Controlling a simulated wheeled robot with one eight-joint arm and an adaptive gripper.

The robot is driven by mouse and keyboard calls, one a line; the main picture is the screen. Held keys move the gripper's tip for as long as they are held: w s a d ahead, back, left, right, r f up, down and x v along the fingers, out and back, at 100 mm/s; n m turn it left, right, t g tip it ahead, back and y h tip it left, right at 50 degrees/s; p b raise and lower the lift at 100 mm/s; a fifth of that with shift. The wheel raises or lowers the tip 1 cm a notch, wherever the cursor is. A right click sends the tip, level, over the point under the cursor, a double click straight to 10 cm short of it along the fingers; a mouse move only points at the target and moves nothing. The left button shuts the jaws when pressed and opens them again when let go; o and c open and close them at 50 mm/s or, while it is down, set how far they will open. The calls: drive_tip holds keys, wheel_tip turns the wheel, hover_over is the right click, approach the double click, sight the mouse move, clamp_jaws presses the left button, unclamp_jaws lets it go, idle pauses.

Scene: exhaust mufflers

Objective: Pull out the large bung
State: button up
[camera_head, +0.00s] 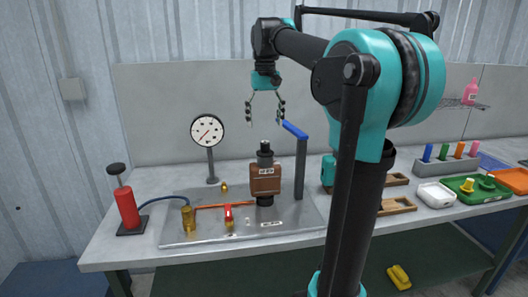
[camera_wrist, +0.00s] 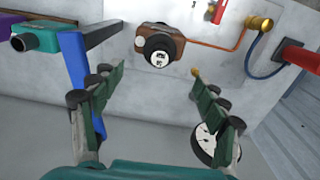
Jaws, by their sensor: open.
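A brown muffler (camera_head: 265,180) stands upright on a metal plate on the bench. A black bung (camera_head: 265,153) with a narrower top sits in its upper end, and a black piece (camera_head: 265,200) is at its lower end. In the wrist view I look down on the brown muffler (camera_wrist: 178,45) and the round black bung top (camera_wrist: 158,44). I cannot tell by size which is the large bung. My gripper (camera_head: 266,116) is open and empty, pointing down above the bung with a clear gap. Its fingers also show in the wrist view (camera_wrist: 157,90), spread apart.
A dark post with a blue lever (camera_head: 295,130) stands close right of the muffler. A gauge (camera_head: 207,131) stands behind left. A red valve (camera_head: 228,212), brass fitting and red pump (camera_head: 127,207) are left. A bung rack (camera_head: 455,160) and trays are right.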

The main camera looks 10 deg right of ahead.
sight(265, 142)
drive_tip(key=shift+f, duration=4.5)
drive_tip(key=shift+s, duration=0.1)
clamp_jaws()
drive_tip(key=shift+r, duration=0.1)
drive_tip(key=shift+r, duration=2.85)
